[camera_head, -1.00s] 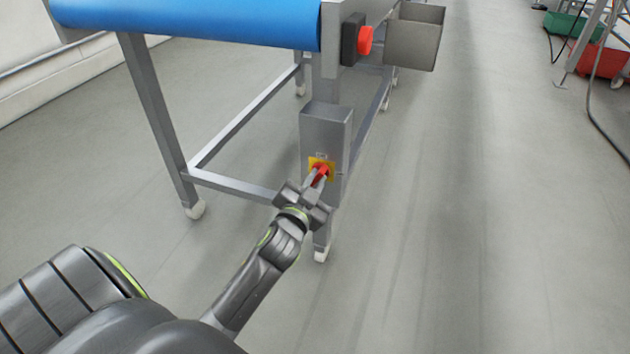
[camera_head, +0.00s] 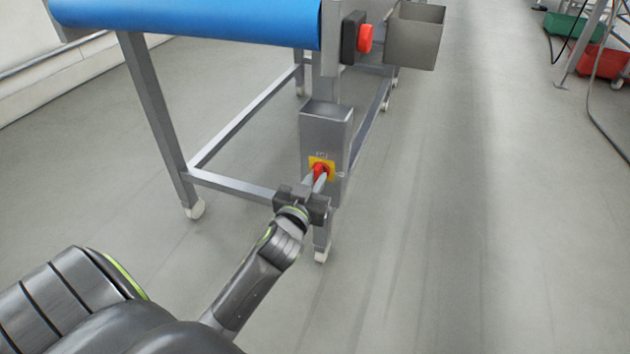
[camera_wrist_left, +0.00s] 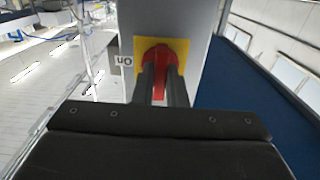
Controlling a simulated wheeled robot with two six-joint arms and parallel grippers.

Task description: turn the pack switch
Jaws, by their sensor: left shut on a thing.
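The pack switch is a red knob (camera_head: 319,169) on a yellow plate (camera_head: 329,166), on the front of a grey metal box (camera_head: 325,128) fixed to the conveyor's leg. My left gripper (camera_head: 317,181) is shut on the red knob. In the left wrist view the knob (camera_wrist_left: 158,62) sits between the two dark fingers (camera_wrist_left: 160,84), which hide its sides. A label reading "On" (camera_wrist_left: 123,60) is beside the yellow plate (camera_wrist_left: 181,50) there. The right gripper does not show.
A conveyor with a blue belt (camera_head: 190,20) stands above the box. A red button (camera_head: 365,38) on a black housing and a grey bin (camera_head: 416,37) are at its right end.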

